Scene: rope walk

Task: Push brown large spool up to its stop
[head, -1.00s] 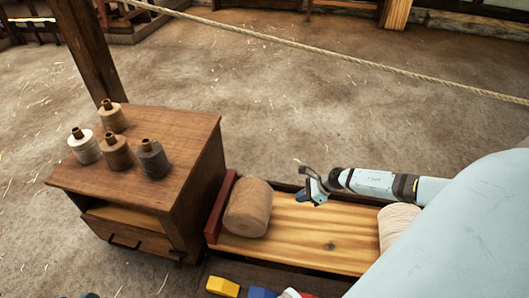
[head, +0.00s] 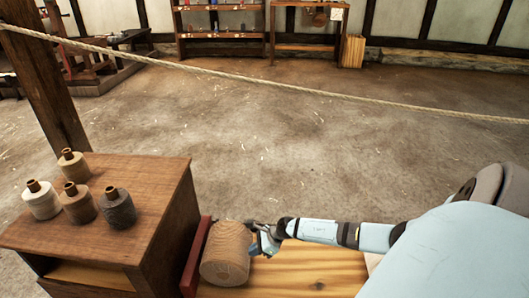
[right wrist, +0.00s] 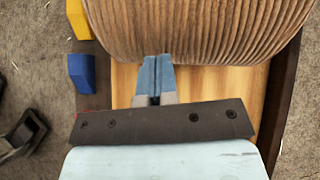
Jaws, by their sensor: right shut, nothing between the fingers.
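The brown large spool (head: 226,256) lies on its side on the wooden board (head: 325,262), at the board's left end. The dark red stop (head: 196,258) stands at its left, and the spool looks close against it; I cannot tell whether they touch. My right gripper (head: 262,243) is shut and empty at the spool's right side. In the right wrist view the spool (right wrist: 195,28) shows ribbed brown winding, and my shut fingertips (right wrist: 156,62) are at its near edge, touching or nearly so. My left gripper is not in view.
A wooden cabinet (head: 130,205) with several small spools on top stands left of the board. Yellow (right wrist: 78,18) and blue (right wrist: 83,72) blocks lie beside the board. A rope (head: 290,84) crosses above open floor.

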